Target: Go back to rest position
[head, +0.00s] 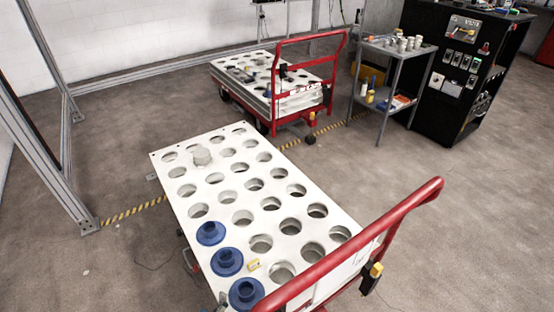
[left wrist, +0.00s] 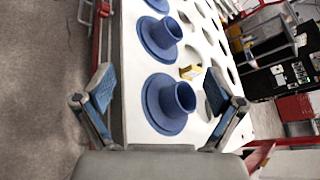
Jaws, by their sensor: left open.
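My left gripper (left wrist: 160,92) is open in the left wrist view. Its two fingers, with blue pads, stand wide apart, with nothing between the pads that I can see being held. Beyond it a blue flanged part (left wrist: 172,103) sits on the white perforated plate (left wrist: 133,75), with more blue parts (left wrist: 160,38) in the same row. In the head view three blue parts (head: 227,261) stand along the near left edge of the white plate (head: 180,217) on a cart. I cannot make out the left gripper clearly there. My right gripper is not in view.
The cart has a red handle (head: 350,243). A small yellow item (head: 253,265) lies by the blue parts; a pale cylinder (head: 201,157) stands farther back. Behind are a second cart (head: 323,92), a grey shelf trolley (head: 386,47), a black cabinet (head: 455,75) and a metal frame (head: 45,150).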

